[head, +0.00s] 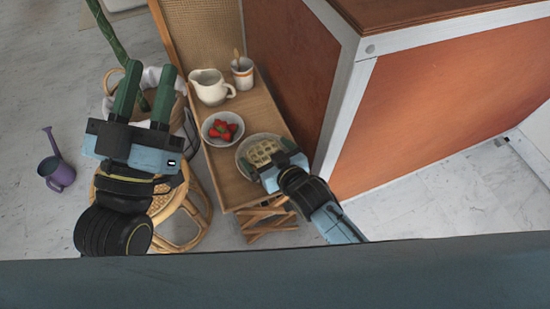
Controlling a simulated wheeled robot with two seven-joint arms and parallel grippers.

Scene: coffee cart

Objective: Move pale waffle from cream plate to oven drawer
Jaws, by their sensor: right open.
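The pale waffle (264,153) lies on the cream plate (244,150) at the near end of the narrow wooden table. My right gripper (266,160) is at the plate's near right side. Its fingers are open on either side of the waffle, partly hidden by the gripper body; I cannot tell whether they touch it. My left gripper (144,92) is open and empty, raised to the left of the table, fingers pointing away. I see no oven drawer in this view.
On the table (262,109) stand a bowl of strawberries (222,127), a cream pitcher (210,87) and a cup (243,73). A brown, metal-edged cart (440,100) rises close on the right. A rattan stool (180,225) and purple watering can (58,173) are left.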

